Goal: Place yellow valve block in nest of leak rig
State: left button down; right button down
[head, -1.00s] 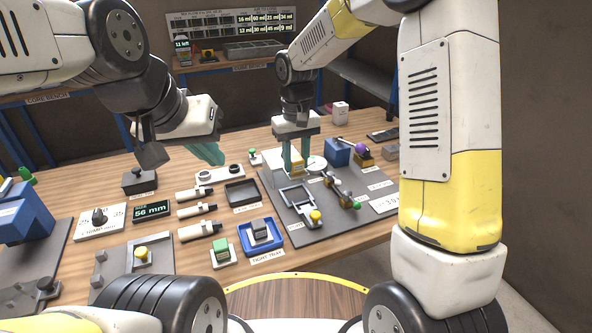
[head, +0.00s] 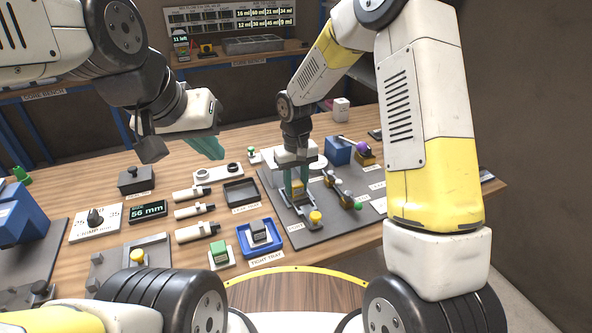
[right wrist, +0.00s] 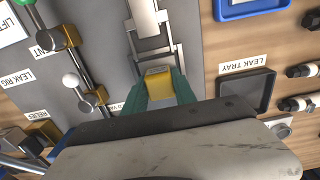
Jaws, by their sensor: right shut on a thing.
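The yellow valve block (head: 297,187) is between the teal fingers of my right gripper (head: 297,183), which is shut on it. In the right wrist view the block (right wrist: 158,84) sits between the fingertips, at the near end of the rig's silver nest frame (right wrist: 154,60). In the head view the leak rig (head: 304,212) is just below the gripper, and the fingers partly hide the nest. I cannot tell whether the block touches the nest. My left gripper (head: 207,147) hangs empty above the table's left side; its finger gap is unclear.
The rig has a yellow knob (head: 315,217) at its near end. A valve pipe (head: 342,190) stands to its right. The empty leak tray (head: 241,192) and the blue tight tray (head: 243,243), holding a grey block, lie to its left. A blue box (head: 337,151) stands behind.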

jog(key=shift+f, duration=0.15)
jog(key=c, duration=1)
grip_release()
notch_tip(320, 180, up, 11)
notch_tip(320, 180, up, 7)
jog(key=t, duration=0.1)
send_over(296, 182)
jog(key=s+d, duration=0.3)
jog(key=d, duration=0.1)
jog(key=shift+s+d+r+m+t+y, duration=0.35)
jog(key=shift+s+d+r+m+t, duration=0.8)
jog(key=shift+s, duration=1.9)
jog(key=shift+s+d+r+m+t+y, duration=0.2)
jog(key=shift+s+d+r+t+y, duration=0.3)
jog(key=shift+s+d+r, duration=1.6)
jog(key=shift+s+d+r+m+t+y, duration=0.25)
jog(key=shift+s+d+r+m+t, duration=0.6)
jog(key=shift+s+d, duration=2.1)
